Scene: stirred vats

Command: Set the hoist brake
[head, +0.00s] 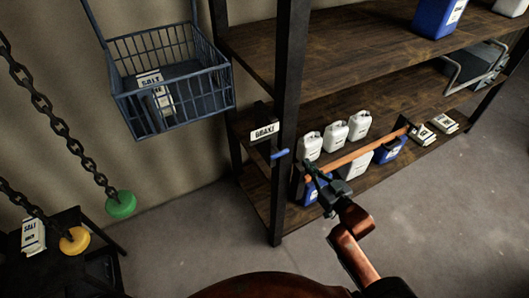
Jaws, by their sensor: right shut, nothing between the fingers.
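The hoist brake is on the dark shelf post, with a white plate reading BRAKE (265,131) and a blue-gripped lever (280,154) just below it, sticking out to the right. My right gripper (312,172) is shut and empty, a little right of and below the blue lever, with a visible gap in the picture. Its depth relative to the lever is hard to tell. My left gripper is not in view. A wire basket (172,85) with a salt packet (156,92) hangs at upper left. Two chains at the left end in a green knob (120,204) and a yellow knob (74,240).
A wooden rod (355,154) runs behind my right gripper; I cannot tell whether they touch. White jugs (335,133), blue containers and packets (423,134) stand on the lower shelf. A dark table (100,240) with a salt packet is lower left. The floor at right is clear.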

